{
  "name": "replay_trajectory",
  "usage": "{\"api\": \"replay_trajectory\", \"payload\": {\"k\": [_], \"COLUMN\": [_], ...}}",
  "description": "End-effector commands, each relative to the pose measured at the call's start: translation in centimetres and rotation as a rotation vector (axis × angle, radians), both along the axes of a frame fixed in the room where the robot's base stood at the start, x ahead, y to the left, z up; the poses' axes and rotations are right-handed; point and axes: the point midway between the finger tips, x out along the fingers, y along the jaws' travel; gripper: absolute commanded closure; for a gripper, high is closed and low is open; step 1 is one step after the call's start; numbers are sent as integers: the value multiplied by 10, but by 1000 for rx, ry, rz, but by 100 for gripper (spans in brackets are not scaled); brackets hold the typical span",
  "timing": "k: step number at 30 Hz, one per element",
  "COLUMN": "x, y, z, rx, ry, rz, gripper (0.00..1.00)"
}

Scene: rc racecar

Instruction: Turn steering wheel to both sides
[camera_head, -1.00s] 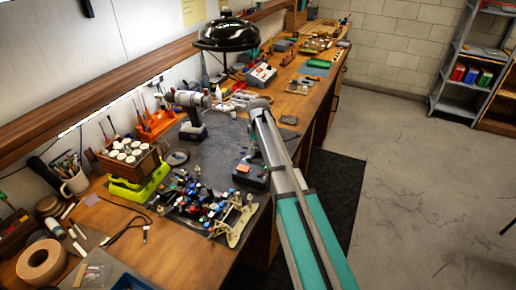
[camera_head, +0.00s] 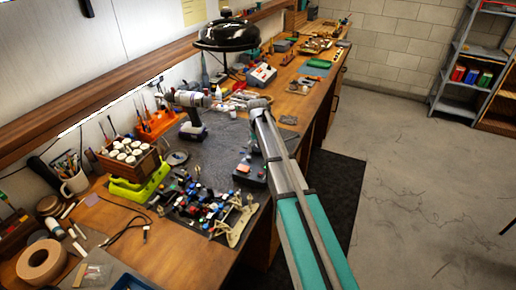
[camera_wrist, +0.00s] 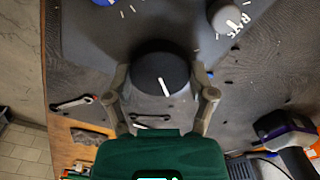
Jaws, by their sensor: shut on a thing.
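The steering wheel is a round black knob (camera_wrist: 160,62) with a white pointer line, on a dark control panel (camera_wrist: 95,45) in the wrist view. The pointer tilts slightly to the right toward its lower end. My gripper (camera_wrist: 160,78) has one finger on each side of the knob and is shut on it. In the head view a dark box (camera_head: 249,174) stands on the mat beside my arm. My gripper and the knob cannot be made out there.
The panel also bears a grey knob (camera_wrist: 224,17) and a blue knob. A racecar (camera_head: 215,207) with colourful parts lies on the bench in front. A drill (camera_head: 191,113) stands left of my arm. A wrench (camera_wrist: 72,103) lies nearby.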

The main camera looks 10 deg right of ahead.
Motion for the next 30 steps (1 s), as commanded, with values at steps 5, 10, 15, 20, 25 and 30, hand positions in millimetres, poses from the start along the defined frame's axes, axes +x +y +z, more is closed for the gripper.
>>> {"api": "replay_trajectory", "payload": {"k": [5, 10, 15, 20, 25, 30], "x": [-1, -1, -1, -1, -1, 0], "y": [-1, 0, 0, 0, 0, 0], "z": [0, 0, 0, 0, 0, 0], "rx": [-1, -1, -1, -1, -1, 0], "ry": [2, 2, 2, 2, 1, 1], "rz": [-36, -43, -42, -41, -41, -41], "gripper": [76, 76, 76, 8, 0, 0]}}
